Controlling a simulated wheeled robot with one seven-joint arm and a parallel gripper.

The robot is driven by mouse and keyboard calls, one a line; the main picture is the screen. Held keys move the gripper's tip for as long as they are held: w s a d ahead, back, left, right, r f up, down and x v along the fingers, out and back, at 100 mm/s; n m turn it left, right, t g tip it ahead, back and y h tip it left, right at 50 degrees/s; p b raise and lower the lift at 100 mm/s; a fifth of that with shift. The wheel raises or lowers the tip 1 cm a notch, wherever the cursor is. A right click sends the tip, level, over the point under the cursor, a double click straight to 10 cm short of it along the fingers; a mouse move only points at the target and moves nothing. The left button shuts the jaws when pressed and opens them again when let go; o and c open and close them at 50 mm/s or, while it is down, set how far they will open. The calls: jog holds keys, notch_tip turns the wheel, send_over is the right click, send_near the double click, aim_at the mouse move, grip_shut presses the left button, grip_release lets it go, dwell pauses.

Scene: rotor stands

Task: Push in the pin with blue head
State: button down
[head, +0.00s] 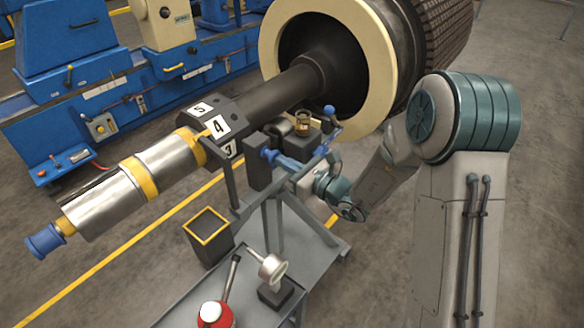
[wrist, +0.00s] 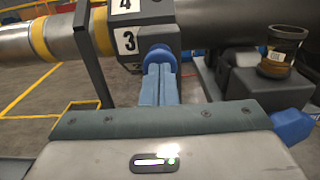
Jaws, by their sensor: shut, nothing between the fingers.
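The pin's round blue head (wrist: 158,54) shows in the wrist view, in front of the dark numbered hub (wrist: 142,38), just right of the face marked 3. The pin's shank is hidden, so I cannot tell how deep it sits. My gripper (wrist: 160,72) has its two blue fingers together with nothing between them. The fingertips are right at the blue head and seem to touch it, but the contact is not clear.
A yellow-rimmed bin (head: 207,240) stands at left.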

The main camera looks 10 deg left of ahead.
jog(key=b+v, duration=0.2)
jog(key=v, duration=1.2)
jog(key=s+d+n+g+h, duration=0.1)
jog(key=s+n+g+h, duration=0.5)
jog(key=s+n+g, duration=0.65)
jog(key=s+d+r+n+t+h, duration=0.1)
jog(key=s+d+n+t+h, duration=0.1)
jog(key=d+n+h, duration=0.3)
jog(key=s+d+r+n+t+h, duration=0.2)
jog(key=d+n+t+h, duration=0.3)
jog(key=d, duration=0.5)
jog(key=shift+s+d+r+n, duration=0.25)
jog(key=shift+n, duration=0.1)
jog(key=shift+a, duration=0.1)
